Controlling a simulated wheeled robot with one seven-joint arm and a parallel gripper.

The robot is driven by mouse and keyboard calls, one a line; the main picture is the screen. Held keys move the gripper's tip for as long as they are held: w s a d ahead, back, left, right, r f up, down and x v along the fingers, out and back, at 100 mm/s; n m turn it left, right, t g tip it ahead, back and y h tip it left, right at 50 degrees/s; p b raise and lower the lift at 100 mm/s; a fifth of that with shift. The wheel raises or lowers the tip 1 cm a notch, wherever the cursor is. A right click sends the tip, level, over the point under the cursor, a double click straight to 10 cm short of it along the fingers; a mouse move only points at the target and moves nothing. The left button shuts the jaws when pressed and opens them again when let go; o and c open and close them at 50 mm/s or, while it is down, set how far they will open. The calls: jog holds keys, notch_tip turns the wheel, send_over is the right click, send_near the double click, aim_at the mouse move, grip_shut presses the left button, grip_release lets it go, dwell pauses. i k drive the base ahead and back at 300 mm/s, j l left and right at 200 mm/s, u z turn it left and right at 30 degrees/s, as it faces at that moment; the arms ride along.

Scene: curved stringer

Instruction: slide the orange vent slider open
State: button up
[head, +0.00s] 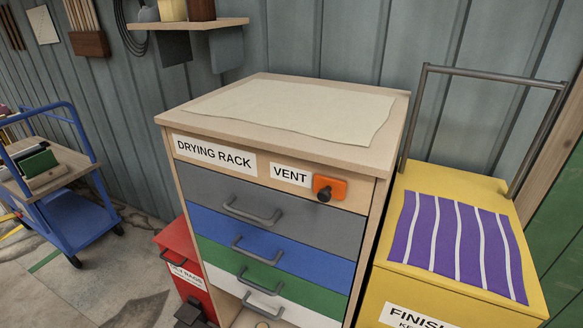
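The orange vent slider (331,188) is a small rounded plate with a dark knob at its lower left. It sits on the upper front face of the wooden drying rack cabinet (180,118), just right of the white VENT label (290,175). I see no opening beside the slider. My gripper is not in view.
Grey, blue, green and white drawers with protruding handles lie below the slider. A yellow bin (462,292) with a metal rail and a purple striped cloth (457,246) stands close at right. A red bin (184,268) and blue cart (73,219) are at left.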

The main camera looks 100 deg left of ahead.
aim_at(327, 188)
jog(key=u, duration=1.95)
